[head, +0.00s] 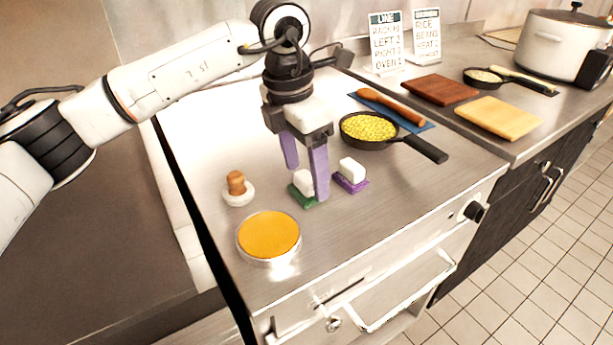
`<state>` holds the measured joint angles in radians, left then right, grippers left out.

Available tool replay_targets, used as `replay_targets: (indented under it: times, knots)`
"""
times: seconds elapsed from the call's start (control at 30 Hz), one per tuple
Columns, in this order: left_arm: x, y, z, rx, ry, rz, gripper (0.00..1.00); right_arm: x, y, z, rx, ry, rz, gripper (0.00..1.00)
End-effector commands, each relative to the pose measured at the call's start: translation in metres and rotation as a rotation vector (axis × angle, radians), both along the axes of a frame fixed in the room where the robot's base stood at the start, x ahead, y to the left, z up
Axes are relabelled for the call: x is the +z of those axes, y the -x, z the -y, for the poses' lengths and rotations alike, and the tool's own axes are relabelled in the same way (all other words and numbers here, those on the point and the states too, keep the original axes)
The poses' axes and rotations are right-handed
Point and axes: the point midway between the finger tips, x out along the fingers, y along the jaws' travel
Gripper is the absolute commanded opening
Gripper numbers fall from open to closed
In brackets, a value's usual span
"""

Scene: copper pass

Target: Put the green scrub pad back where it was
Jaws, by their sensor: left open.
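The green scrub pad (302,197) lies on the steel counter with a white block (305,182) on top of it. A purple pad (350,183) with another white block (351,170) lies just to its right. My left gripper (306,185) is open and points down over the green pad. Its near purple finger overlaps the right side of the green pad and its white block in the picture. I cannot tell whether it touches them. My right gripper is not in view.
A small cork-topped item (237,188) on a white dish and a round pan of orange (269,236) stand to the left and front. The counter's front right is clear.

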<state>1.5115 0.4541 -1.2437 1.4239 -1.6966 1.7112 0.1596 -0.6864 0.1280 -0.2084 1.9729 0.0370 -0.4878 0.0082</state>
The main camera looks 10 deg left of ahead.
Motion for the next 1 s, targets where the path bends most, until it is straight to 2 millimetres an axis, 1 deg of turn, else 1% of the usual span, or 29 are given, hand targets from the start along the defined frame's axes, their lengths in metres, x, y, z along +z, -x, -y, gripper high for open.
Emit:
replay_targets:
  times: [0.03,0.2,0.3,0.4,0.5,0.6,1.0]
  knots:
    - [0.013,0.0,-0.001,0.001,0.002,0.006,0.67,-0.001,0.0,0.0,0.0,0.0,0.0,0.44]
    - [0.05,0.005,-0.005,0.0,0.002,0.005,0.67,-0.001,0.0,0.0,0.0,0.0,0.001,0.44]
    - [0.069,0.007,-0.007,0.001,0.002,0.004,0.67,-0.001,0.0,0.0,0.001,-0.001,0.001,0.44]
    - [0.083,0.008,-0.009,0.0,0.001,0.004,0.67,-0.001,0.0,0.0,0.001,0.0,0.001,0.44]
    - [0.092,0.009,-0.01,0.0,0.001,0.002,0.67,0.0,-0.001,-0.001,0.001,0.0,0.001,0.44]
    - [0.096,0.01,-0.01,0.0,0.0,0.0,0.67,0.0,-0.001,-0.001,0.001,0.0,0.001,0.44]
    - [0.096,0.011,-0.01,-0.001,0.001,0.0,0.67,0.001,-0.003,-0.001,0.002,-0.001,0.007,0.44]
